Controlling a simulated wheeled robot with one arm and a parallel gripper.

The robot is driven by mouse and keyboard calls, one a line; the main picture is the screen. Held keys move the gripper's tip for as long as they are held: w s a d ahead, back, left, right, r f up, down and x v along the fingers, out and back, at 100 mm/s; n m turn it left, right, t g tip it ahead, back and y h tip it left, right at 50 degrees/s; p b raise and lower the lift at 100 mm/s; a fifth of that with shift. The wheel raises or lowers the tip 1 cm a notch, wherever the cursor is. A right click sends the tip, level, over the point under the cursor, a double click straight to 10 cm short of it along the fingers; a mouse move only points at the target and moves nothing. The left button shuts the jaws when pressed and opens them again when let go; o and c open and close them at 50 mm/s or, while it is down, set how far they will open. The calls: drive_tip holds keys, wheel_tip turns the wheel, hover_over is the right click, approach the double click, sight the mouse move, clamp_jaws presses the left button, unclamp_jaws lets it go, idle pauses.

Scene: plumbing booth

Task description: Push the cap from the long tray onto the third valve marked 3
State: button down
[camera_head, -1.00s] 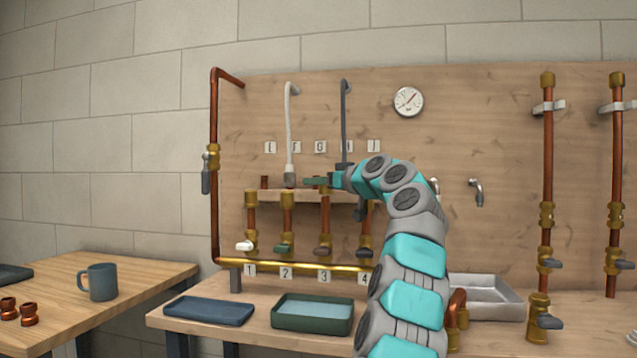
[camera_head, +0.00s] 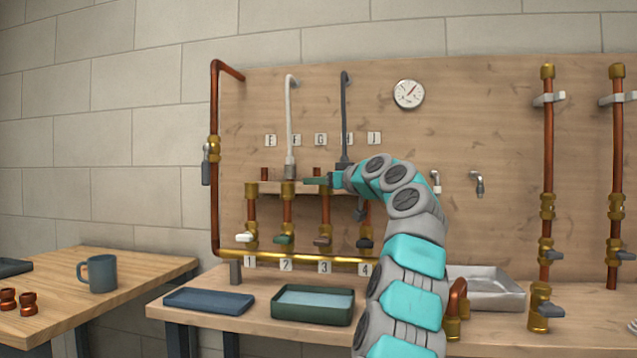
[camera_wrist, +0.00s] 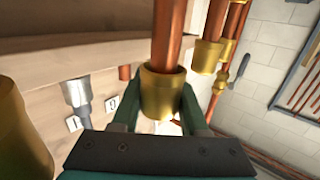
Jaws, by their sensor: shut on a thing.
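My gripper (camera_head: 316,181) is shut on a brass cap (camera_wrist: 160,95), with a dark green finger on each side of it in the wrist view. The cap sits in line with a copper pipe (camera_wrist: 168,35) that meets it; I cannot tell how far the pipe goes in. In the head view my gripper is at the top of the third valve (camera_head: 324,212), above the label 3 (camera_head: 324,267); the fingers hide the cap there. A blue tray (camera_head: 209,302) and a green tray (camera_head: 312,312) stand on the bench, both without a cap in sight.
The first valve (camera_head: 251,215) and second valve (camera_head: 287,215) stand close on the left. The fourth valve (camera_head: 365,240) is partly behind my arm. A wooden shelf (camera_head: 300,187) and grey spouts are just behind. A mug (camera_head: 101,274) stands on the left table.

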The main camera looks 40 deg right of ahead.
drive_tip(key=shift+f+b, duration=0.8)
drive_tip(key=shift+f, duration=0.1)
drive_tip(key=shift+c, duration=1.7)
unclamp_jaws()
drive_tip(key=shift+r, duration=0.1)
drive_tip(key=s+a+r+b, duration=0.2)
drive_tip(key=s+a, duration=0.2)
drive_tip(key=s, duration=0.3)
drive_tip(key=s+a+r+b, duration=0.2)
drive_tip(key=s+a+b, duration=0.1)
drive_tip(key=s, duration=0.3)
drive_tip(key=shift+s+a+r, duration=0.4)
drive_tip(key=shift+a, duration=0.15)
drive_tip(key=shift+r, duration=0.1)
